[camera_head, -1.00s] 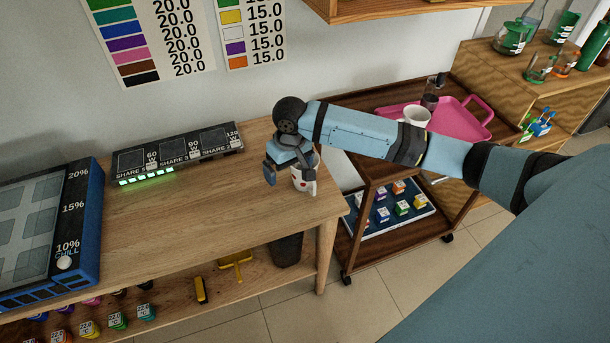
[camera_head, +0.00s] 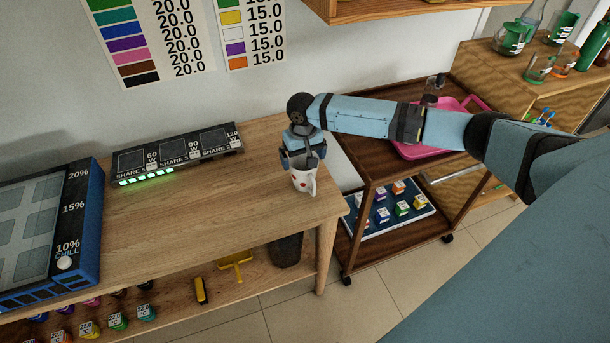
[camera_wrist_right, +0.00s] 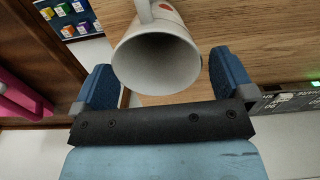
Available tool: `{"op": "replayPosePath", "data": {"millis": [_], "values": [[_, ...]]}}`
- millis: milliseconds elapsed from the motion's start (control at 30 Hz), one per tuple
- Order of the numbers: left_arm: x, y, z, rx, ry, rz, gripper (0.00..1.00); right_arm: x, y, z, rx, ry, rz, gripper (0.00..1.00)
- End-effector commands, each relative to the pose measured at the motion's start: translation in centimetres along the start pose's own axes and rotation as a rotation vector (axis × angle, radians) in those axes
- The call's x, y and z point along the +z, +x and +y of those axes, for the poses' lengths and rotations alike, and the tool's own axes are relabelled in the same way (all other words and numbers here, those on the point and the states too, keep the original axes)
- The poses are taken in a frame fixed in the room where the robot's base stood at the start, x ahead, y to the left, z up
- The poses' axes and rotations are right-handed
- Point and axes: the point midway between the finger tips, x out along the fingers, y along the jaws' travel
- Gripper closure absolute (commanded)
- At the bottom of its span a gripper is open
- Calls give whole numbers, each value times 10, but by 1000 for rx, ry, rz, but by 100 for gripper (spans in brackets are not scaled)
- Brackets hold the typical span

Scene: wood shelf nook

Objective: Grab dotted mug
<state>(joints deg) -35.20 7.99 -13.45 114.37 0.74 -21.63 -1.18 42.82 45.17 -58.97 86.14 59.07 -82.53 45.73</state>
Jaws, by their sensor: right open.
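The dotted mug (camera_head: 304,183) is white with a red dot and stands near the right end of the wooden table. Its handle points to the right in the head view. In the right wrist view the mug (camera_wrist_right: 157,62) shows its open mouth toward the camera, with the handle at the top. My right gripper (camera_head: 302,158) is at the mug's far side, just above it. In the wrist view its blue fingers (camera_wrist_right: 163,80) are apart, one on each side of the mug's rim, with a gap on both sides. My left gripper is not in view.
The wooden table (camera_head: 200,215) has a clear middle. A black display strip (camera_head: 178,153) lies along the wall, and a blue panel device (camera_head: 50,232) stands at the left. A brown cart (camera_head: 400,240) with a pink tray (camera_head: 425,150) stands close to the table's right end.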

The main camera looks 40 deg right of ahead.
Motion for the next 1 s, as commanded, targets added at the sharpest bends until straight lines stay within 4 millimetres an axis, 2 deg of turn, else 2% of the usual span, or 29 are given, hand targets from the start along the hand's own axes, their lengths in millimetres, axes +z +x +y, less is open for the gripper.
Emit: {"op": "replayPosePath", "data": {"millis": [300, 600, 667, 833, 867, 1000], "values": [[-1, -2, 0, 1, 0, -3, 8, 4, 43, 4, 0, 0, -1, 0], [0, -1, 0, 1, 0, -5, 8, 5, 49, 4, 0, -1, 0, 0], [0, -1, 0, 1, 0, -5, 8, 5, 49, 4, 0, -1, 0, 12], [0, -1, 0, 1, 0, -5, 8, 4, 49, 4, 0, -1, 0, 51], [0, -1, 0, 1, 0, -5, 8, 4, 48, 4, 0, -1, 1, 54], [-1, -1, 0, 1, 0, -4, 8, 4, 48, 4, 0, -1, 1, 55]]}}
